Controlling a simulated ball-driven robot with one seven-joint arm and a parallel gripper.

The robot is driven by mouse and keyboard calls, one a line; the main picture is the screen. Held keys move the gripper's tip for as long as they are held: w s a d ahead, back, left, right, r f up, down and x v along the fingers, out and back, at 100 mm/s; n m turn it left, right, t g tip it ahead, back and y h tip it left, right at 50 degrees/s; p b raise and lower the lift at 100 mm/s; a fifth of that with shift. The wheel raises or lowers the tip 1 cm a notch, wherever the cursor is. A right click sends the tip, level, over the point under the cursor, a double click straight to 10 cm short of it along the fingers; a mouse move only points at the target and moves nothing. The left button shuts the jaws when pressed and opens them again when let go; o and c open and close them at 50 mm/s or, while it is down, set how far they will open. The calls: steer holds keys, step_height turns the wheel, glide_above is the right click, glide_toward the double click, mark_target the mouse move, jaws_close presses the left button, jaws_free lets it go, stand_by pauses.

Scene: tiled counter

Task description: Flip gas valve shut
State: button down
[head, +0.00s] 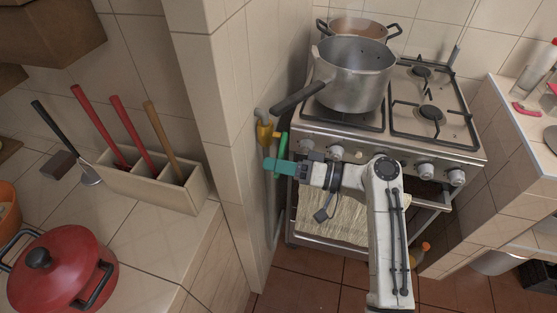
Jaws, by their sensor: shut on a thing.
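The gas valve (265,133) is a yellow fitting on a pipe, on the side of the tiled pillar just left of the stove. Its green lever (283,146) hangs down beside the yellow body, and its lower end meets my gripper. My gripper (270,165), with teal fingers, reaches in from the right in front of the stove's left corner. It is shut on the green lever. The fingers hide the lever's lower end and the exact contact.
The stove (440,148) holds a large grey pot (352,78), whose dark handle (297,98) juts out above the valve. Stove knobs (425,170) and an oven towel (318,215) are close to my arm. A red pot (62,265) and utensil box (150,188) stand on the left counter.

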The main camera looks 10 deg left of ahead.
steer(key=r+m+p, duration=0.1)
steer(key=m+p, duration=0.1)
steer(key=s+r+m+p, duration=0.1)
steer(key=m+p, duration=0.1)
steer(key=shift+s+r+m, duration=0.1)
steer(key=shift+r+m, duration=0.2)
steer(key=shift+r, duration=0.1)
steer(key=shift+s+r+m+p, duration=0.1)
steer(key=shift+r+m+p, duration=0.3)
steer(key=shift+m+p, duration=0.55)
steer(key=shift+s+r+m+p, duration=0.1)
steer(key=shift+r+m+p, duration=0.3)
steer(key=shift+m+p, duration=0.5)
steer(key=shift+w, duration=0.1)
steer(key=c, duration=1)
jaws_free()
steer(key=d+b, duration=0.2)
steer(key=d, duration=0.8)
steer(key=shift+s+d, duration=0.2)
steer(key=shift+d, duration=0.2)
